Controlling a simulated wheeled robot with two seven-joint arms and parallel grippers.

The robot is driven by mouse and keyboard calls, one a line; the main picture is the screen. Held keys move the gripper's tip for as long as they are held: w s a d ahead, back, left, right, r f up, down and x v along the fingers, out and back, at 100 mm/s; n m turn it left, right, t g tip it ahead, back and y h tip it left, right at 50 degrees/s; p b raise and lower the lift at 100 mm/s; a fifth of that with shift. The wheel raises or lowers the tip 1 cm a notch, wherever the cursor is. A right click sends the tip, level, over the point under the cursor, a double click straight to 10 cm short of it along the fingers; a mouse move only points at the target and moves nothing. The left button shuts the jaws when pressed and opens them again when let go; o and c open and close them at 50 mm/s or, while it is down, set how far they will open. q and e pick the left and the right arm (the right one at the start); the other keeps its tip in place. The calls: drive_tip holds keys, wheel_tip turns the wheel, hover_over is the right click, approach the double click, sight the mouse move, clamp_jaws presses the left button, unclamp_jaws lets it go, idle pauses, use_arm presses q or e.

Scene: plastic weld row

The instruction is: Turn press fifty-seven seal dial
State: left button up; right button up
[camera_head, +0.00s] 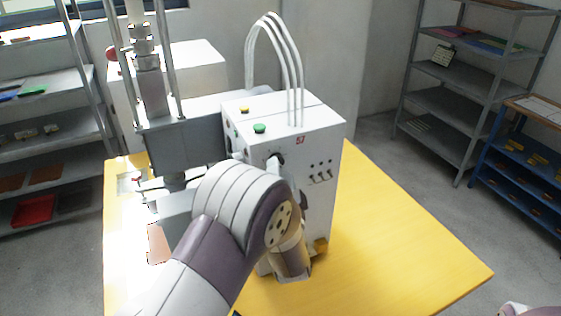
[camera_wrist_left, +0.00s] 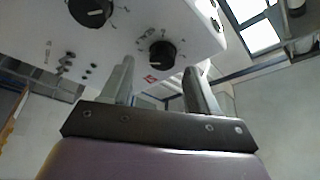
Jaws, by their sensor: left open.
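The press numbered 57 is a white box (camera_head: 318,205) on a yellow table. A black dial (camera_head: 279,158) sits high on its front face beside a red label. In the left wrist view this dial (camera_wrist_left: 162,55) shows between and beyond the fingertips, with a white pointer line and a printed scale. A second, larger black dial (camera_wrist_left: 90,11) is at the top left there. I cannot read which dial is the seal one. My left gripper (camera_head: 256,161) is open and empty before the face, mostly hidden by my arm; its fingers (camera_wrist_left: 165,62) show no contact with the dial.
Small switches (camera_head: 320,172) are right of the dial. A green button (camera_head: 259,128) and yellow button (camera_head: 244,109) are on top, near white hoses (camera_head: 289,60). The press column (camera_head: 150,85) stands left. The table's right side (camera_head: 400,240) is clear. Shelves (camera_head: 470,70) stand behind.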

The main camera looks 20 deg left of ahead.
use_arm(q)
drive_tip(key=shift+x, duration=1.05)
drive_tip(key=shift+a, duration=0.1)
